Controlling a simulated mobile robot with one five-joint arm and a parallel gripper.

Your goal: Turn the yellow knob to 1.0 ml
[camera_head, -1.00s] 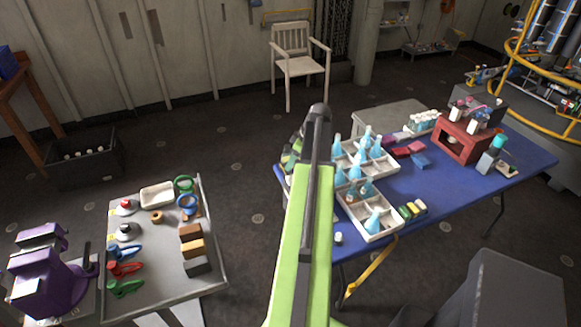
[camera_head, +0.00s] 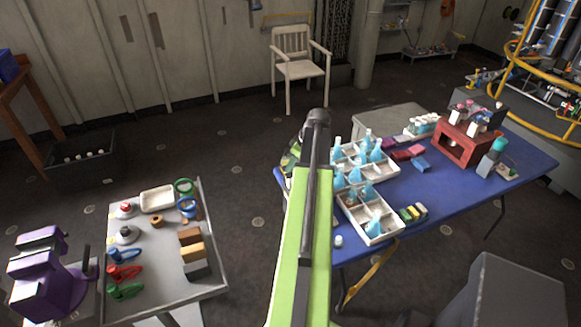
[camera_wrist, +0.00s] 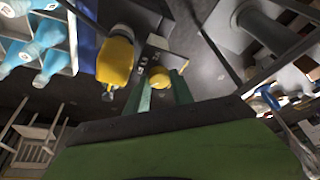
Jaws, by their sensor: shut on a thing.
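A small round yellow knob (camera_wrist: 158,77) is between the tips of my gripper's two green fingers (camera_wrist: 161,84) in the wrist view. The gripper is shut on it. A larger yellow rounded body (camera_wrist: 114,61) is just left of the knob, with a grey plate bearing small dark marks (camera_wrist: 146,57) beside it. I cannot read any volume scale or the knob's setting. In the head view my green arm reaches toward the far left side of the blue table (camera_head: 450,195) and hides the gripper and the knob.
White divided trays (camera_head: 378,238) with light-blue flasks stand close right of my arm. A red box-shaped stand (camera_head: 455,146) is farther right on the table. A grey side table (camera_head: 150,278) with clamps, rings and blocks is at left. A white chair (camera_head: 299,68) stands behind; open floor lies between.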

